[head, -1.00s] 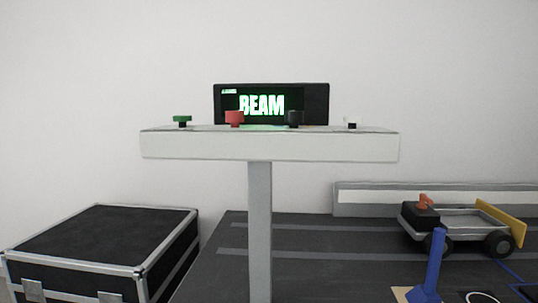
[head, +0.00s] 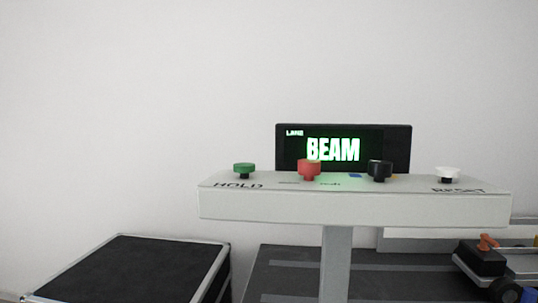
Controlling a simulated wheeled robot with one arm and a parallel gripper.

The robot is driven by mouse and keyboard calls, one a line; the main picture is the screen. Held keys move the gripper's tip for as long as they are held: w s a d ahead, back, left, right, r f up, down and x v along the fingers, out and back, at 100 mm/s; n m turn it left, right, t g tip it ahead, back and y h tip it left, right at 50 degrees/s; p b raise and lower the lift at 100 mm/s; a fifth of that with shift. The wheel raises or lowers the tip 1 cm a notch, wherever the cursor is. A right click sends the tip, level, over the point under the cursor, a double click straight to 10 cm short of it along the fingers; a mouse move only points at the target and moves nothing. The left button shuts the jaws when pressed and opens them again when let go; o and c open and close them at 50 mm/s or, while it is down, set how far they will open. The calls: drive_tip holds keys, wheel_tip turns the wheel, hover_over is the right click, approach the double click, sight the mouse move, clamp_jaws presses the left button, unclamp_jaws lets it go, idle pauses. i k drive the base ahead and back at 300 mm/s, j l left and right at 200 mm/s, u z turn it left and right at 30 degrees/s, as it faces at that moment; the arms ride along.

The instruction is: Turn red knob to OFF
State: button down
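The red knob (head: 308,168) stands on the top of a pale grey control panel (head: 355,209), left of its middle, in front of a black display (head: 400,135). The display glows green with the word BEAM and smaller text at its upper left. Small marks lie on the panel near the red knob, but I cannot read an OFF mark or tell the knob's setting. My gripper is not in view.
A green knob (head: 243,168) by the word HOLD, a black knob (head: 379,169) and a white knob (head: 447,173) by the word RESET share the panel. A black case (head: 140,272) stands lower left. A cart with an orange part (head: 487,242) is lower right.

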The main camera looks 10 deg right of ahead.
sight(308, 168)
drive_tip(key=k+j+u, duration=0.1)
drive_tip(key=k+u, duration=0.2)
drive_tip(key=k, duration=0.15)
drive_tip(key=k+j+u, duration=0.35)
drive_tip(key=k+l, duration=0.1)
